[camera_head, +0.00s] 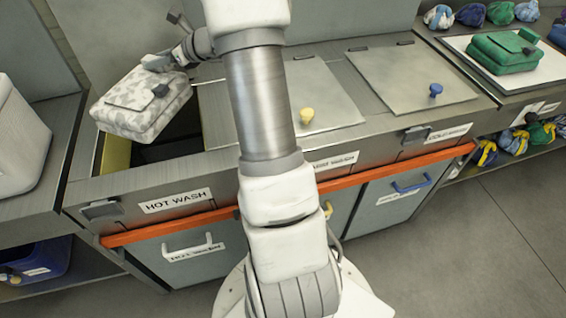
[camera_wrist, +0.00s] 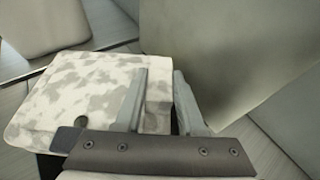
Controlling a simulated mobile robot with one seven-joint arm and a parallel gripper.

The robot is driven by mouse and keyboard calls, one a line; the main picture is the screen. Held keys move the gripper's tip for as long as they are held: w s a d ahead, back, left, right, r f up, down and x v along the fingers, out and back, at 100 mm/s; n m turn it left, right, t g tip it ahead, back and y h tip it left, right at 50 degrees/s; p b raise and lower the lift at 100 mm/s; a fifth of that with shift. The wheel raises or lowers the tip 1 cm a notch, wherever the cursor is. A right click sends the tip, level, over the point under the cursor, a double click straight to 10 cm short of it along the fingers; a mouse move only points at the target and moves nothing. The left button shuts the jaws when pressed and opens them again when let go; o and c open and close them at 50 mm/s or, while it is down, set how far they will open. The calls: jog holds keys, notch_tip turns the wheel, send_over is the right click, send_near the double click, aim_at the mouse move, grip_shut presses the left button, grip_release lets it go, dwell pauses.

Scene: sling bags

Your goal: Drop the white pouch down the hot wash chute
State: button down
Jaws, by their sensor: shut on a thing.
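The white pouch (camera_head: 143,101) has grey blotches, a flap and a dark buckle. My gripper (camera_head: 172,60) is shut on its upper right side and holds it over the open hot wash chute (camera_head: 172,152), at the left of the counter. The pouch is tilted and covers much of the opening. In the wrist view the pouch (camera_wrist: 75,95) lies left of and between the fingers (camera_wrist: 160,100), with part of it showing between them. The HOT WASH label (camera_head: 175,200) is on the counter's front below the opening.
Two closed lids, one with a yellow knob (camera_head: 307,115) and one with a blue knob (camera_head: 436,90), lie right of the opening. A green pouch (camera_head: 505,52) sits on a white tray at the far right. A white bin (camera_head: 25,140) stands at left. An orange rail (camera_head: 290,195) runs along the front.

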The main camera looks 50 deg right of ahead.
jog(key=shift+f, duration=0.5)
jog(key=shift+c, duration=2.2)
grip_release()
jog(key=p+v, duration=0.1)
jog(key=v, duration=1.6)
jog(key=shift+s+p, duration=0.2)
jog(key=shift+p, duration=0.2)
jog(key=shift+d, duration=0.1)
